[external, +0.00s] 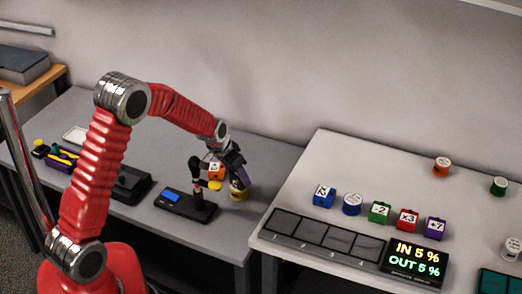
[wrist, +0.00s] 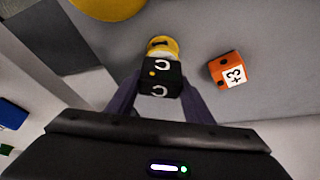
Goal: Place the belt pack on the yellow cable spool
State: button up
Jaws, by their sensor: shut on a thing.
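The belt pack (wrist: 160,78) is a small black box with two white curved marks and an orange dot. My gripper (wrist: 160,88) is shut on it, with a dark purple finger on each side. The yellow cable spool (wrist: 164,46) shows just beyond the pack in the wrist view, partly covered by it. I cannot tell whether pack and spool touch. In the external view my gripper (external: 236,172) is low over the grey table, and the yellow spool (external: 240,192) shows directly below it. The pack is not clearly distinguishable there.
An orange +3 cube (wrist: 229,71) sits close by on the right in the wrist view. A black stand with a blue screen (external: 181,204) is left of my gripper. The right table holds several cubes and spools, a numbered tray (external: 320,235) and a display (external: 414,262).

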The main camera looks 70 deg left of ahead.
jog(key=o, duration=1.1)
jog(key=shift+v, duration=6.05)
